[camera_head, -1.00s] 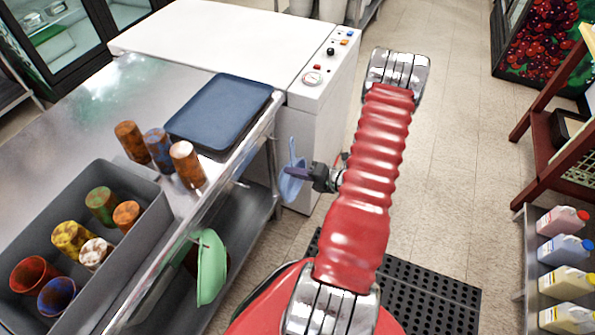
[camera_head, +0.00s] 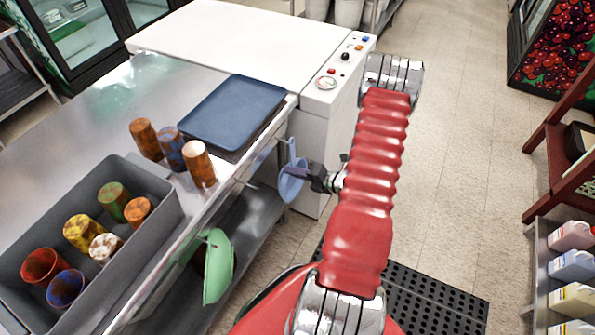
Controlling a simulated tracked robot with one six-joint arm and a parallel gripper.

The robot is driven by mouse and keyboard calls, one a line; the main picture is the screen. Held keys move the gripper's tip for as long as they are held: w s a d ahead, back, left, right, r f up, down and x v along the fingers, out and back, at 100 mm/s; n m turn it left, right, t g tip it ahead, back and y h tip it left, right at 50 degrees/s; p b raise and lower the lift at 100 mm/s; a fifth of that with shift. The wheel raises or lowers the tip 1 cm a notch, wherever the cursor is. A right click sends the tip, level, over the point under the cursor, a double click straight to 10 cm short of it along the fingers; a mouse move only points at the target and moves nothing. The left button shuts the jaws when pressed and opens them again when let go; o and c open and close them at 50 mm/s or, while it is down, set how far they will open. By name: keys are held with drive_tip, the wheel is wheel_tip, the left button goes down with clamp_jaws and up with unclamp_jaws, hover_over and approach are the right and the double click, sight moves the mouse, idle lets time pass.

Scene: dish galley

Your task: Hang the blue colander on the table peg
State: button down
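The blue colander (camera_head: 290,186) hangs in the air just off the side of the steel table (camera_head: 106,101), near the white machine. My gripper (camera_head: 314,178) is at its right side and appears shut on it; the fingertips are small and dark here. A green colander (camera_head: 217,266) hangs at the table's front side, lower and nearer to me. The peg for the blue colander cannot be clearly made out; the table edge beside the colander is partly hidden.
A blue tray (camera_head: 232,112) and several patterned cups (camera_head: 170,150) stand on the table. A grey bin (camera_head: 150,231) holds more cups. A white machine (camera_head: 243,38) adjoins the table's far end. A black mat (camera_head: 436,299) lies on the floor; milk jugs (camera_head: 573,266) stand at right.

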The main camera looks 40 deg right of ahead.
drive_tip(key=shift+w+a, duration=0.25)
drive_tip(key=shift+w, duration=0.35)
drive_tip(key=shift+w+a, duration=0.2)
drive_tip(key=shift+w, duration=0.4)
drive_tip(key=shift+w+a+f, duration=0.2)
drive_tip(key=shift+w+f, duration=0.3)
drive_tip(key=shift+w, duration=0.05)
drive_tip(key=c, duration=2.5)
unclamp_jaws()
drive_tip(key=o, duration=0.6)
drive_tip(key=shift+c, duration=0.2)
drive_tip(key=v, duration=1.3)
drive_tip(key=shift+s, duration=0.35)
